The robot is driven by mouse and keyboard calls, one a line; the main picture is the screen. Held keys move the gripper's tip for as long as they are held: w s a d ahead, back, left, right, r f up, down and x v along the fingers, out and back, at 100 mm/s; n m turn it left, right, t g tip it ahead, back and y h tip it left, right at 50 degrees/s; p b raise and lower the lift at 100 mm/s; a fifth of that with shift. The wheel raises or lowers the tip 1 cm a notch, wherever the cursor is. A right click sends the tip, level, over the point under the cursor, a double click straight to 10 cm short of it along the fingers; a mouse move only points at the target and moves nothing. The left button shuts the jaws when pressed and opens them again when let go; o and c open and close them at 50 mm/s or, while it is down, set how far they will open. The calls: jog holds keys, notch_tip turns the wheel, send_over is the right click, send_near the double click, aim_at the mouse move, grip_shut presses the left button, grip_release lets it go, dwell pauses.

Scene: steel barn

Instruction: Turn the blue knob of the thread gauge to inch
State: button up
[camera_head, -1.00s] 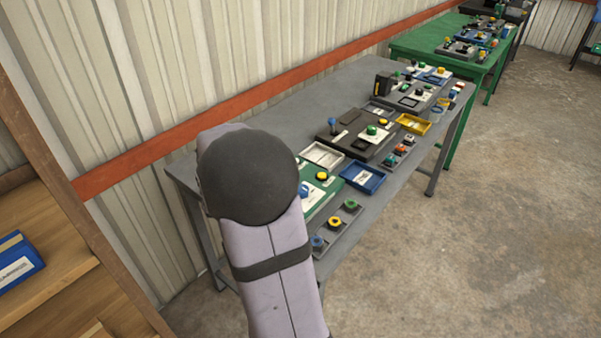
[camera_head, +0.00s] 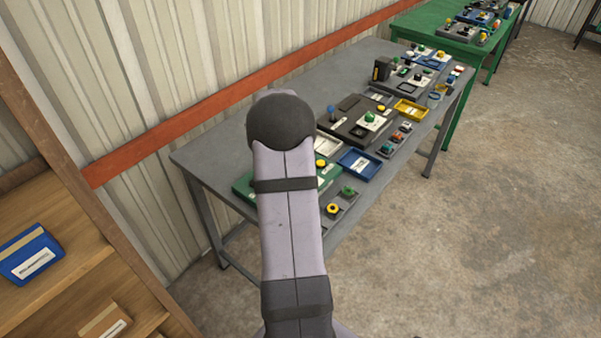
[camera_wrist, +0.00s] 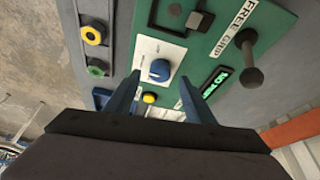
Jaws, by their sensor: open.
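A blue knob (camera_wrist: 160,70) sits on a white plate (camera_wrist: 151,52) on a green panel (camera_wrist: 210,22) in the wrist view. The setting it points to is too small to read. My gripper (camera_wrist: 160,80) is open, with one dark blue finger on each side of the knob in the picture. I see no contact between fingers and knob. In the head view my arm hides the gripper and the blue knob; part of the green panel (camera_head: 243,187) shows beside it.
On the same panel are a dark lever (camera_wrist: 251,66) by a "FREE GRIP" label, a lit green display (camera_wrist: 215,82) and a yellow knob (camera_wrist: 149,98). Beside it a grey strip carries yellow (camera_wrist: 93,34) and green (camera_wrist: 97,68) knobs. A blue tray (camera_head: 360,164) stands close by.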

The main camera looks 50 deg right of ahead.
jog(key=shift+p+x, duration=0.5)
jog(key=shift+x, duration=1.3)
jog(key=c, duration=1.1)
